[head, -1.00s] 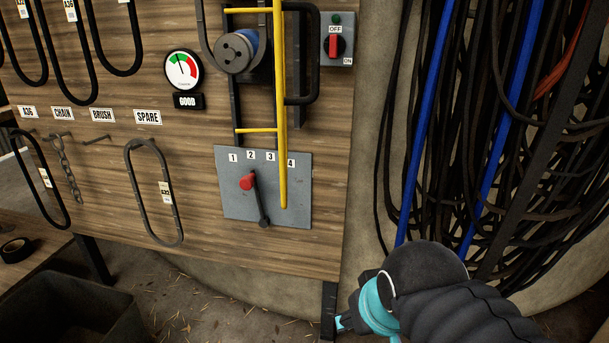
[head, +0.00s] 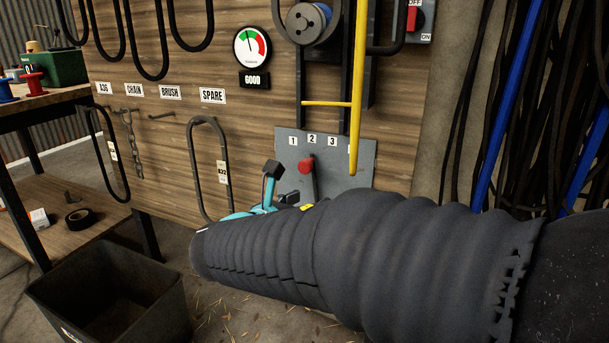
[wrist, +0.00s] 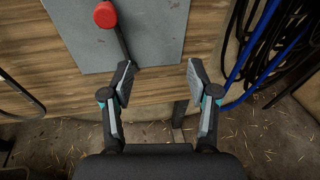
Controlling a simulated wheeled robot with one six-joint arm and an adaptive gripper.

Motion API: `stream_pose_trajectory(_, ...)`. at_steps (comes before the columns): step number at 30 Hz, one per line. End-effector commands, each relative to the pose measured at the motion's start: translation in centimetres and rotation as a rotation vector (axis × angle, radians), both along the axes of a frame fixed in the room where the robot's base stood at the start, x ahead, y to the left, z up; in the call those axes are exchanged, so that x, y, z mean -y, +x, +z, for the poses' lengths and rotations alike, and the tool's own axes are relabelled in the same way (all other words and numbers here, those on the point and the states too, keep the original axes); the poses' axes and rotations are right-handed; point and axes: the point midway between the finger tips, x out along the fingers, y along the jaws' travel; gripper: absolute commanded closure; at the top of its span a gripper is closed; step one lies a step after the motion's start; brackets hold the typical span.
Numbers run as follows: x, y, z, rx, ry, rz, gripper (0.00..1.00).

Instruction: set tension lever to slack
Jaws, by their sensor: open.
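The tension lever has a red knob (head: 306,164) on a dark arm, mounted on a grey plate (head: 361,180) numbered along its top. In the head view the knob sits just under the 2, and my arm hides the lever's lower end. In the wrist view the red knob (wrist: 105,14) is at the top, left of centre, with its dark arm running down and right toward my left finger. My gripper (wrist: 160,80) is open and empty, below the plate's lower right part. In the head view my gripper (head: 281,182) shows partly, left of the lever.
A yellow bar (head: 357,90) hangs in front of the plate's right part. A belt (head: 196,170) hangs on the board at left. A gauge (head: 252,48) reads in the green above a GOOD label. A dark bin (head: 150,300) stands on the floor. Cables hang at right.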

Motion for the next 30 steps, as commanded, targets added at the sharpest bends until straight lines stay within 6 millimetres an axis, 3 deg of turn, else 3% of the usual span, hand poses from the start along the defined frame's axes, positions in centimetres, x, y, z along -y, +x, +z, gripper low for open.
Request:
stream_pose_trajectory(1,-2.3,0.4,0.0,0.013,-0.079,0.05,0.4)
stream_pose_trajectory(3,-4.4,0.7,0.5,0.032,-0.164,0.1,0.4)
stream_pose_trajectory(8,-6.5,1.1,1.2,0.056,-0.254,0.146,0.4)
stream_pose_trajectory(14,-5.7,3.1,1.2,0.058,-0.26,0.145,0.4)
stream_pose_trajectory(30,-2.0,11.9,1.2,0.057,-0.257,0.145,0.4)
